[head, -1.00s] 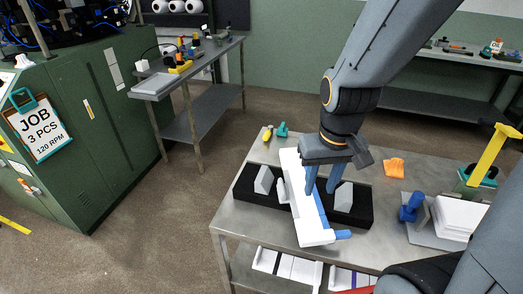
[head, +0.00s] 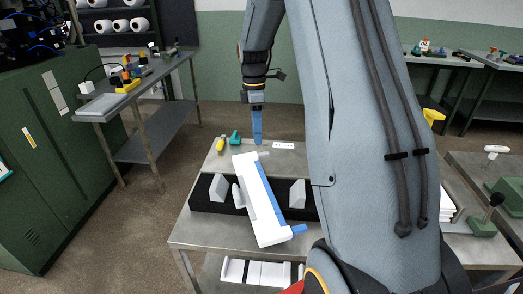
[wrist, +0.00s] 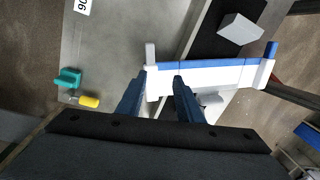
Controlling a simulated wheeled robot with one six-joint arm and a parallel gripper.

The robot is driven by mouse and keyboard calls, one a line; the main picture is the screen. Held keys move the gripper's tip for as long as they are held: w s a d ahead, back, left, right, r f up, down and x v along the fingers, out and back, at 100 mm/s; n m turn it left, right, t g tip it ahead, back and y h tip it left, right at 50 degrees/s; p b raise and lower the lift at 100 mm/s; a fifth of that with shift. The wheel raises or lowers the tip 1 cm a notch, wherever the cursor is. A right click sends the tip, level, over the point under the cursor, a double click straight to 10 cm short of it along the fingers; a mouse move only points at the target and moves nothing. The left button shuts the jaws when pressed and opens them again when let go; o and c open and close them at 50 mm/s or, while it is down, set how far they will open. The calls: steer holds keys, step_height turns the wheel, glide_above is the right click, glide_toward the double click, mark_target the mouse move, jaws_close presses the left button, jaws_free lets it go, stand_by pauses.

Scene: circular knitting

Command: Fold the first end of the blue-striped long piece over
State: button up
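The blue-striped long piece (head: 262,203) is white with a blue stripe along one side. It lies slantwise across a black base with grey wedge blocks. A blue tab (head: 299,229) sticks out at its near end and a grey tab (head: 263,154) at its far end. In the wrist view the piece (wrist: 215,75) runs left to right, with the grey tab (wrist: 151,52) at its left end. My gripper (head: 257,142) points down near the far end. In the wrist view my gripper (wrist: 162,77) is open, its fingertips apart by the left end. I cannot tell whether they touch it.
The black base (head: 206,196) lies on a metal table. Teal (head: 235,137) and yellow (head: 221,144) small items lie near its far edge, with a white label (head: 284,145) to the right. My arm hides the table's right part. A side bench (head: 140,85) stands left.

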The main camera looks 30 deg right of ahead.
mark_target(253, 162)
steer(key=shift+n, duration=0.9)
steer(key=f, duration=0.2)
steer(key=d+f+p, duration=0.1)
steer(key=f, duration=0.2)
steer(key=d+f+p, duration=0.1)
steer(key=f, duration=0.2)
steer(key=shift+w+d+f, duration=0.1)
steer(key=shift+w+d, duration=0.05)
steer(key=shift+w, duration=0.2)
jaws_close()
